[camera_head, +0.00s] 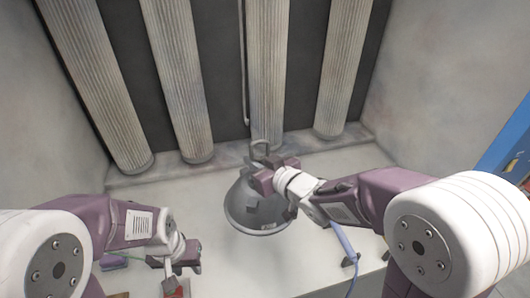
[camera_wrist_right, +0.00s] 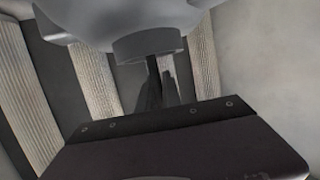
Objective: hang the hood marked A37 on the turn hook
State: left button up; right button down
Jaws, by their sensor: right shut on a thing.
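A grey bell-shaped hood (camera_head: 255,212) hangs from my right gripper (camera_head: 268,172), which is shut on its top part. A grey loop (camera_head: 260,147) stands up above the gripper at the hood's top. In the right wrist view the hood (camera_wrist_right: 130,18) fills the top edge, with its round neck at the dark fingers (camera_wrist_right: 160,85). No A37 mark can be read. A thin rod (camera_head: 244,70) hangs down in front of the columns and ends just above and left of the loop, apart from it; its lower end is small. My left gripper (camera_head: 178,268) is low at the left, its jaws unclear.
Pale fluted columns (camera_head: 268,75) stand on a ledge behind the white worktop (camera_head: 185,205). A red object (camera_head: 178,290) lies below my left gripper. A blue-handled tool (camera_head: 345,242) is right of the hood. A blue panel (camera_head: 505,145) stands far right.

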jog(key=shift+s+a+r, duration=0.25)
jog(key=shift+r, duration=0.15)
jog(key=shift+w+a+f+p, duration=0.1)
jog(key=shift+w+a+p, duration=0.05)
jog(key=shift+w, duration=0.7)
jog(key=shift+w+a+p, duration=0.15)
jog(key=shift+w, duration=0.7)
jog(key=shift+w+a+f+p, duration=0.1)
jog(key=shift+w+a+p, duration=0.05)
jog(key=shift+w, duration=0.65)
jog(key=shift+w+a+p, duration=0.15)
jog(key=shift+w+p, duration=0.05)
jog(key=shift+w, duration=0.55)
jog(key=shift+w+a+f+p, duration=0.1)
jog(key=shift+w+a+p, duration=0.05)
jog(key=shift+w, duration=0.65)
jog(key=shift+r, duration=0.1)
jog(key=shift+w+a, duration=0.1)
jog(key=shift+w, duration=0.35)
